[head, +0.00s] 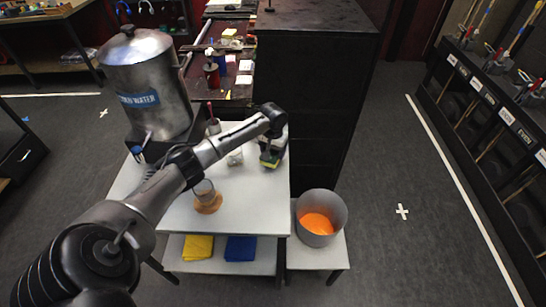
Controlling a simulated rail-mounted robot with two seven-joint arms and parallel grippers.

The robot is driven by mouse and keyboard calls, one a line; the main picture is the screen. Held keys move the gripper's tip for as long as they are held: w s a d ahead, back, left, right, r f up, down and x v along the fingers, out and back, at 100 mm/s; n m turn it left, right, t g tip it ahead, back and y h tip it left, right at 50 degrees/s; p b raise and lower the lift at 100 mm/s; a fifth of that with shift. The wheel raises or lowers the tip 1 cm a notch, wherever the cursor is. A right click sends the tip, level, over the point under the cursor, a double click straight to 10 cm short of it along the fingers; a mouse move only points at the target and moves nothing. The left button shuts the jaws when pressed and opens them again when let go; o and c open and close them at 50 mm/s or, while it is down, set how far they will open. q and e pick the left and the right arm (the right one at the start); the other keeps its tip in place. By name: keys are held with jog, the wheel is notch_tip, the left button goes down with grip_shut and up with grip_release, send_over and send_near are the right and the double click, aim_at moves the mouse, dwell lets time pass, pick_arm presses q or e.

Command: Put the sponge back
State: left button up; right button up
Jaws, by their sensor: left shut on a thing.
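My left arm reaches from the bottom left across the white table (262,205). My left gripper (271,150) is at the table's far right corner and is shut on the sponge (269,162). The sponge looks yellow-green and dark, and is partly hidden by the gripper. I cannot tell whether it touches the tabletop or hangs just above it. My right gripper is not in view.
A metal water urn (148,85) stands at the table's back left. A cup (204,189) stands on a brown coaster (208,207). A yellow cloth (198,247) and blue cloth (241,248) lie on the lower shelf. A pot (335,209) holding something orange stands at right.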

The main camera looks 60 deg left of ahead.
aim_at(273, 156)
pick_arm(q)
notch_tip(273, 156, down, 3)
jog(key=shift+r, duration=0.2)
jog(key=shift+f, duration=0.1)
jog(key=shift+f, duration=0.1)
jog(key=o, duration=0.8)
notch_tip(273, 156, up, 10)
jog(key=shift+r+p, duration=0.2)
jog(key=shift+p, duration=0.65)
jog(key=shift+r, duration=0.85)
